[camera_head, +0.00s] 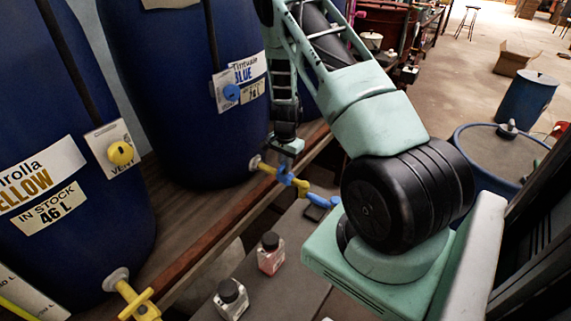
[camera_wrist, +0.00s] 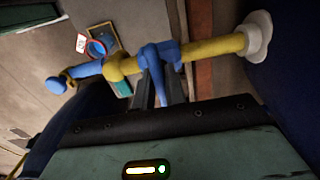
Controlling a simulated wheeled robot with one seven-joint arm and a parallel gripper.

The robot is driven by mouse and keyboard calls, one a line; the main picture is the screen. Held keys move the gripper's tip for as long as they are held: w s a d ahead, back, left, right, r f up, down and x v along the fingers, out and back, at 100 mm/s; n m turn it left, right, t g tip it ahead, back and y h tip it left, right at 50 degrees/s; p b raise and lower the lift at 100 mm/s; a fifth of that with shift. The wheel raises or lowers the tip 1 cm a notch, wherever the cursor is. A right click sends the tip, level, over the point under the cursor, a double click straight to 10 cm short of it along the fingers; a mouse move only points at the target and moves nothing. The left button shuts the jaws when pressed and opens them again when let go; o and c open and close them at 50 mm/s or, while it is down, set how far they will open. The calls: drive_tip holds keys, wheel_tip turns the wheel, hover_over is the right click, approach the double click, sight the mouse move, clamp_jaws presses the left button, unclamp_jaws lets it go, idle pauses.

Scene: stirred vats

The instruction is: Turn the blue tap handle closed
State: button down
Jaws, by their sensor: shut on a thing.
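The blue tap handle (camera_wrist: 158,54) sits on a yellow tap pipe (camera_wrist: 215,48) in the wrist view, its lever pointing across the pipe toward my gripper. The pipe leaves a pale flange (camera_wrist: 259,36) on the barrel and ends in a blue and yellow spout. My gripper (camera_wrist: 158,88) is shut on the handle's lever, one dark finger on each side. In the head view the handle (camera_head: 285,174) shows just below my gripper, on the tap of the middle blue barrel (camera_head: 185,95). My fingertips are hard to make out there.
Another blue barrel (camera_head: 60,150) with a yellow tap (camera_head: 138,303) stands at the left. A red jar (camera_head: 270,255) and a clear jar (camera_head: 230,299) stand on the grey surface below. A wooden ledge (camera_head: 200,260) runs under the barrels. Open floor lies at the upper right.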

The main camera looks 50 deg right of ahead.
idle(0.3)
drive_tip(key=c, duration=1.4)
unclamp_jaws()
drive_tip(key=shift+c, duration=0.2)
drive_tip(key=shift+r, duration=0.1)
wheel_tip(320, 180, up, 17)
drive_tip(key=b, duration=0.1)
drive_tip(key=shift+r, duration=0.15)
